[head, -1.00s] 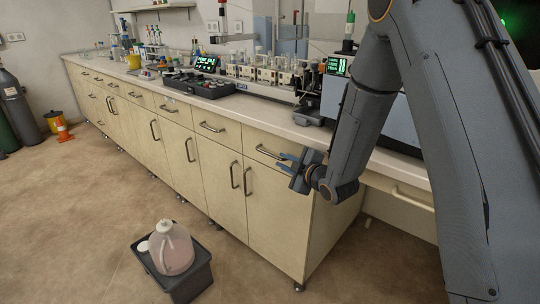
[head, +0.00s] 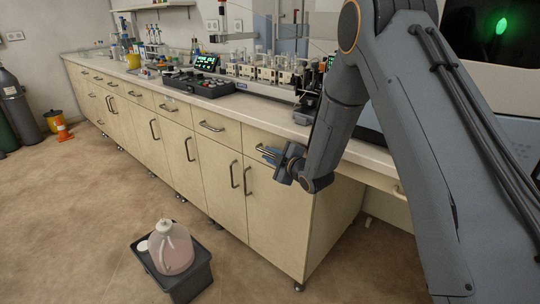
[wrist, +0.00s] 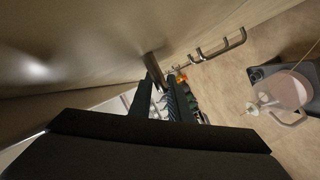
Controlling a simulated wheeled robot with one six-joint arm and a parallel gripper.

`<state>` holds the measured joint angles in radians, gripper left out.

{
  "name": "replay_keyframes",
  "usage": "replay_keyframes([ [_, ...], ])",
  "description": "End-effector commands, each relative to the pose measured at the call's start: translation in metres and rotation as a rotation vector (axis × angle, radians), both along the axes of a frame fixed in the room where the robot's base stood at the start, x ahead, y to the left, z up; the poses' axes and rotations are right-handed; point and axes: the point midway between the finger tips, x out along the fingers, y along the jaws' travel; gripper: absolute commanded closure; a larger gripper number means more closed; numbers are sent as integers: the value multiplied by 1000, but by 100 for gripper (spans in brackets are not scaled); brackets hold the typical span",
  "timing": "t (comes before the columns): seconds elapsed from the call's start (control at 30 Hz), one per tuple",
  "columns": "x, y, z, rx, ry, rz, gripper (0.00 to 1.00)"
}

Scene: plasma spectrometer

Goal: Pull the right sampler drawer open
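The rightmost drawer (head: 252,137) of the long cream cabinet looks flush with the cabinet front. Its metal bar handle (head: 262,149) is partly hidden by my gripper. My gripper (head: 270,153) is right at this handle, its fingers pointing left along the drawer front. In the wrist view the two dark fingers (wrist: 162,84) stand apart with a gap between them. The handle (wrist: 153,66) shows at the fingertips, nearest the left finger. I cannot tell whether a finger touches it.
Cabinet doors with upright handles (head: 233,175) lie below the drawers. A jug of pink liquid (head: 173,250) stands in a dark tray (head: 190,288) on the floor in front. The worktop (head: 260,113) carries vials and instruments.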

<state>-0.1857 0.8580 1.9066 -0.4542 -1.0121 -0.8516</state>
Motion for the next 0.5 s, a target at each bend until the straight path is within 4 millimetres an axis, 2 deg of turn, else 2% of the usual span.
replay_keyframes([
  [0.03,0,0,0,0,0,0,83],
  [0.13,0,0,0,0,0,0,99],
  [0.17,0,0,0,0,0,0,100],
  [0.5,0,0,0,0,0,0,100],
])
